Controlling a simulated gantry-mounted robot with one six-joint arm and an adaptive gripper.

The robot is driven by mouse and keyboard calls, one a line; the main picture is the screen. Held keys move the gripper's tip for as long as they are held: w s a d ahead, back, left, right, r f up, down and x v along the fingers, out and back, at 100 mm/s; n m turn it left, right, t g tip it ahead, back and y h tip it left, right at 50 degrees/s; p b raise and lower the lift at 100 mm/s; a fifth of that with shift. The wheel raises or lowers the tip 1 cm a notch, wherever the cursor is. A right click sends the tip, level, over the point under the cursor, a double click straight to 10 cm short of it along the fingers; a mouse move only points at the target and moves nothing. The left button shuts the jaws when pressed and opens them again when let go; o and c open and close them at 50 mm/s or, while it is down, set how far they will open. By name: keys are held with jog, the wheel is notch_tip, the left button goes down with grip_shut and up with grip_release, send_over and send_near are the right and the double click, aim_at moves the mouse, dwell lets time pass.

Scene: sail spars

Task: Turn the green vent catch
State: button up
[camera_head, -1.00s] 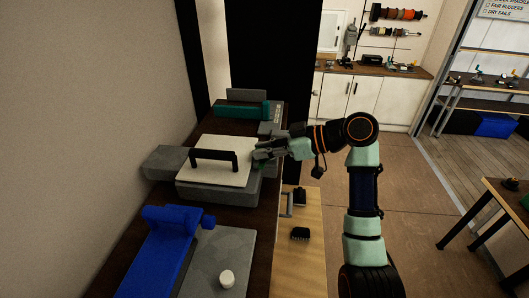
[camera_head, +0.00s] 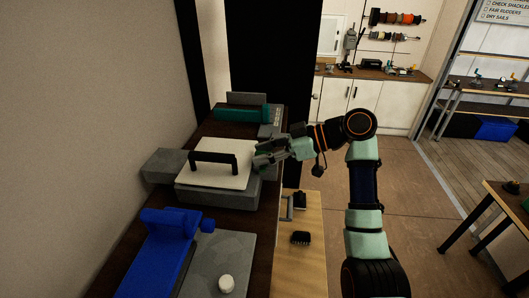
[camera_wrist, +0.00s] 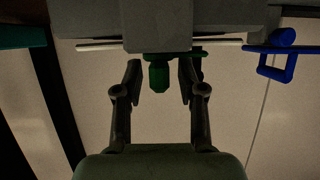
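The green vent catch (camera_wrist: 159,76) shows in the wrist view as a small knob with a flat green part behind it, on the side of a grey housing (camera_wrist: 155,25). My gripper (camera_wrist: 160,82) is open, with one finger on each side of the catch. Gaps show between the catch and both fingers. In the head view my gripper (camera_head: 261,158) is at the right side of the grey machine (camera_head: 225,191), which has a pale lid (camera_head: 215,177) and a black handle (camera_head: 214,157). The gripper largely hides the catch there.
A blue machine (camera_head: 160,255) on a grey base with a white knob (camera_head: 226,284) stands nearer. A green-topped machine (camera_head: 240,113) stands behind. A wooden surface (camera_head: 298,265) beside the counter holds black brushes (camera_head: 300,238).

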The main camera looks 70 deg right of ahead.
jog(key=v, duration=1.2)
jog(key=shift+s, duration=0.15)
dwell(0.3)
